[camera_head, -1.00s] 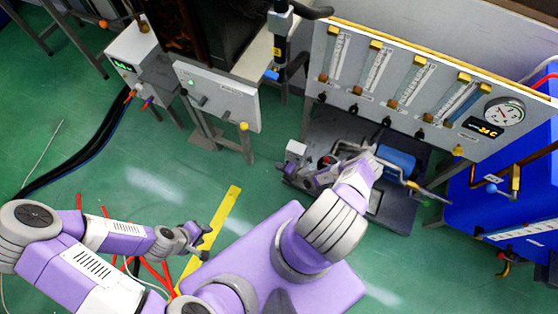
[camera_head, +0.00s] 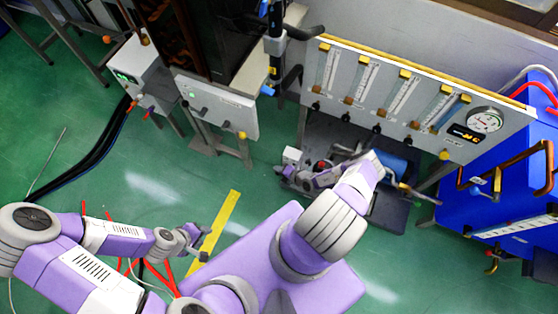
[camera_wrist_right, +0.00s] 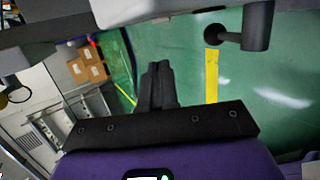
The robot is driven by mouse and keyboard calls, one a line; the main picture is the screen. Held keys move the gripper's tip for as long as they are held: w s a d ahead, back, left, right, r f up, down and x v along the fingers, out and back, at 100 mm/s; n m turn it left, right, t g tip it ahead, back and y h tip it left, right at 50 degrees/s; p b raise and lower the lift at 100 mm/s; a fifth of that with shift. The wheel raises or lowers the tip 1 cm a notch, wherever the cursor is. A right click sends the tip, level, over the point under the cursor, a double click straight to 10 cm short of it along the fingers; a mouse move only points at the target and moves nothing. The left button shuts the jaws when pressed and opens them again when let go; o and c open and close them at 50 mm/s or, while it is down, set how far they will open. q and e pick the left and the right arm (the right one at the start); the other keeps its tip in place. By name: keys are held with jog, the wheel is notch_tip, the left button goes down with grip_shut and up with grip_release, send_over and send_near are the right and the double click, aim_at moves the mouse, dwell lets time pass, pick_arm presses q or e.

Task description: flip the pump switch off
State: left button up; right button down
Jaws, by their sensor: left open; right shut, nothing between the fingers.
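The pump, with a blue cylinder (camera_head: 392,170), sits low on a dark base under the gauge panel in the head view. A small white box (camera_head: 292,155) stands at its left end, with a small red part (camera_head: 322,164) to its right. I cannot make out the switch or its position. My right gripper, close to the white box in the head view, shows its dark fingers (camera_wrist_right: 158,75) shut and empty in the wrist view. Whether it touches anything is unclear. My left gripper (camera_head: 200,240) is open and empty above the floor near a yellow strip.
A panel with several flow tubes and a round gauge (camera_head: 485,120) overhangs the pump. A blue tank (camera_head: 500,200) with copper pipes stands right. A grey control box (camera_head: 215,107) stands left of the pump. Black hoses (camera_head: 95,160) lie far left. The green floor is mostly clear.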

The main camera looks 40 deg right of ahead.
notch_tip(320, 180, up, 6)
jog(key=s+p, duration=0.1)
jog(key=p, duration=0.2)
jog(key=shift+s+a, duration=0.2)
jog(key=shift+a, duration=0.1)
jog(key=s+a+r+n+g+y, duration=0.3)
jog(key=a+r+n+g, duration=0.15)
jog(key=a+n, duration=0.5)
jog(key=s+a+r+n+g+y, duration=0.25)
jog(key=a+r+n+g, duration=0.2)
jog(key=a+n, duration=0.5)
jog(key=s+r+n+h, duration=0.2)
jog(key=r+n, duration=0.4)
jog(key=n, duration=0.8)
jog(key=s+a+r+n+g+h, duration=0.1)
jog(key=s+r+n+h, duration=0.1)
jog(key=r+n, duration=0.5)
jog(key=n, duration=0.6)
jog(key=shift+r+n, duration=0.15)
jog(key=shift+n, duration=0.25)
